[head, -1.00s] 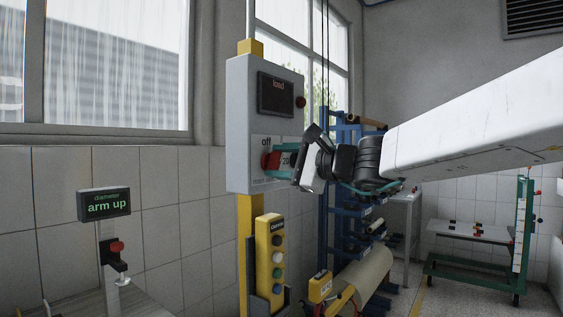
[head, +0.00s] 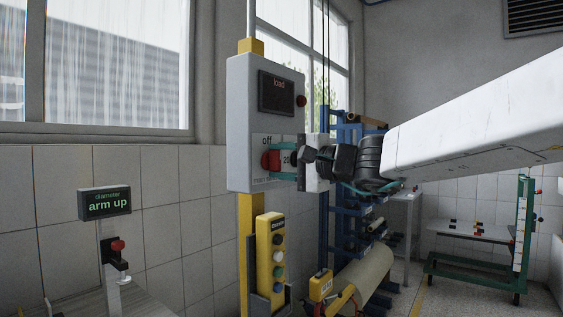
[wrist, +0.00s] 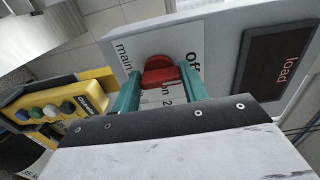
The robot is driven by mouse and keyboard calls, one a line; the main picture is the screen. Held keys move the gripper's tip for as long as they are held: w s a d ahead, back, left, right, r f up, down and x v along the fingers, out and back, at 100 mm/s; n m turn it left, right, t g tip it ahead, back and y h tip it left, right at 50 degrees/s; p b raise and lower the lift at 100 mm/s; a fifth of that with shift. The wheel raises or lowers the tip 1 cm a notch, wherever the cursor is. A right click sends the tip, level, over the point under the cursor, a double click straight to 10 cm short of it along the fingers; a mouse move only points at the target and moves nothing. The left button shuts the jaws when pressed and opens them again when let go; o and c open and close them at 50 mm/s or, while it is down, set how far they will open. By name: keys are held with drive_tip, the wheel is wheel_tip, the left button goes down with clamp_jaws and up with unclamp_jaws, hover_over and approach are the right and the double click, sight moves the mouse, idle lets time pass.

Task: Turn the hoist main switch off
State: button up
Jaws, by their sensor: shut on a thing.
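The red handle of the hoist main switch (head: 271,160) sits on the white label plate on the front of a grey control box (head: 240,120). The plate reads "off" above the handle, with other lettering partly covered. My gripper (head: 280,159) reaches in from the right, its teal fingers one above the other, shut on the handle. In the wrist view the handle (wrist: 160,71) stands between the two fingertips, with "off" to its right and "main" to its left. I cannot tell the handle's exact pointing direction.
A yellow pendant (head: 270,255) with several buttons hangs below. A stand with an "arm up" display (head: 104,204) is at left. A blue roll rack (head: 345,200) stands behind.

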drive_tip(key=shift+f, duration=0.1)
drive_tip(key=o, duration=1)
drive_tip(key=shift+s, duration=0.1)
drive_tip(key=v, duration=0.7)
drive_tip(key=shift+s+d, duration=0.2)
drive_tip(key=shift+d, duration=0.15)
